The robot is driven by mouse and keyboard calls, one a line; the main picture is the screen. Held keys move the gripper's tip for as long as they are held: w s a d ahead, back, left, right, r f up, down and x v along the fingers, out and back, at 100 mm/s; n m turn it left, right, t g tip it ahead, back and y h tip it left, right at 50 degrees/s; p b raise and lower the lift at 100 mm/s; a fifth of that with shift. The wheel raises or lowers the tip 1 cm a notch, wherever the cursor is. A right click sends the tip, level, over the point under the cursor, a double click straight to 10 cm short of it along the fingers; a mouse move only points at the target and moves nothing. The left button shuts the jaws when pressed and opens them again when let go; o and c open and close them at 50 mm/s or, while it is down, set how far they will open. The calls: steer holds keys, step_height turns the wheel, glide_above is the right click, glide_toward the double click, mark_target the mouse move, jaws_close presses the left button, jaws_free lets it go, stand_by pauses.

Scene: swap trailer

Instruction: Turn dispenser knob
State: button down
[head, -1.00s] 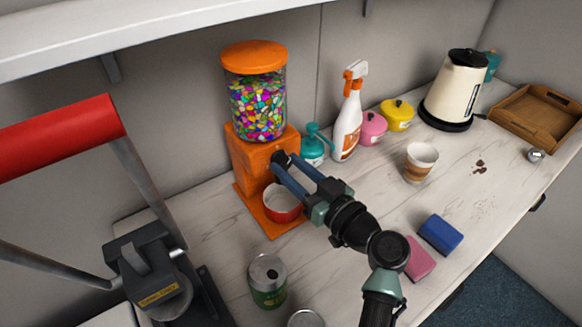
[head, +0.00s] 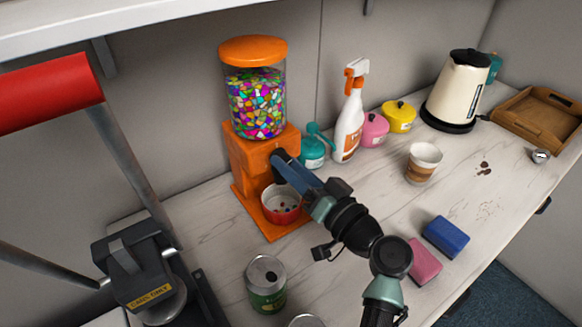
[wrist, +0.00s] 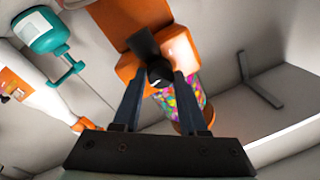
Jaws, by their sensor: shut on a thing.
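The orange candy dispenser (head: 247,158) stands upright on the counter against the wall, its clear jar (head: 257,105) full of colourful candies. Its dark knob (wrist: 152,58) is on the front and shows between my fingers in the wrist view. My gripper (head: 279,160) is shut on the knob, its fingers (wrist: 158,82) on either side of it. In the head view the fingers mostly hide the knob. A red bowl with a white inside (head: 281,210) sits on the dispenser's base under the knob, with a few small candies in it.
A teal pump bottle (head: 313,150) and a spray bottle (head: 349,125) stand right of the dispenser. A can (head: 266,287) is in front, near a can crusher (head: 140,270).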

stand_by(0.4)
steer(key=shift+c, duration=2.2)
jaws_free()
steer(key=b+v, duration=0.2)
steer(key=v, duration=1.1)
